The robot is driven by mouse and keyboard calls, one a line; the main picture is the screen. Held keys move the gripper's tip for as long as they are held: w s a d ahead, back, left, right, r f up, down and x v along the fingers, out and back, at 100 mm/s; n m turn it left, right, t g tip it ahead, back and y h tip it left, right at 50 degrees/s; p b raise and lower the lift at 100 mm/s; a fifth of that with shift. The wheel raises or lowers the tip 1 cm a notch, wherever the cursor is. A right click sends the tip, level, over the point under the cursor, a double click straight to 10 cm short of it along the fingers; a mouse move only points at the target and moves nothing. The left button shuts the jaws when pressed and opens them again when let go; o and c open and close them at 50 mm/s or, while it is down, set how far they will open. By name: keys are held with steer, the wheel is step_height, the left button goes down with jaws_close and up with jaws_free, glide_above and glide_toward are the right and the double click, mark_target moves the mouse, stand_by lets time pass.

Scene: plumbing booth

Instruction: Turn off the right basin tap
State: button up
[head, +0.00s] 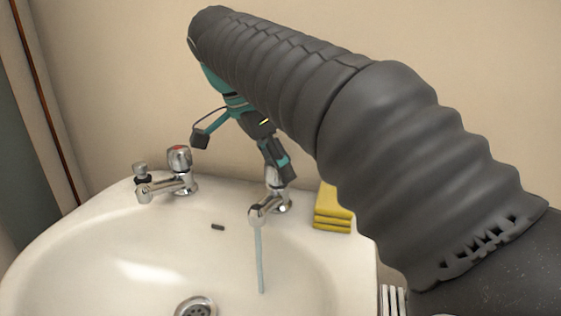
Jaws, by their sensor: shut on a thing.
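The right basin tap (268,208) is chrome and stands on the back right of the white basin (110,252). A thin stream of water (260,262) runs from its spout into the bowl. My gripper (278,172) comes down from above and is shut on the top of this tap. The tap's handle is mostly hidden by the gripper fingers. The left basin tap (174,184) is chrome with a red mark on its head, and no water shows from its spout.
A stack of yellow cloths or sponges (333,210) sits right of the right tap, close to my gripper. The drain (196,306) is at the front of the bowl. The wall (110,90) is close behind.

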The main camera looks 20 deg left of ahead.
steer(key=m+g, duration=0.1)
steer(key=m, duration=0.1)
steer(key=m+g+h, duration=0.1)
steer(key=m, duration=0.2)
steer(key=shift+m, duration=0.3)
stand_by(0.4)
steer(key=o, duration=1.2)
steer(key=shift+c, duration=0.2)
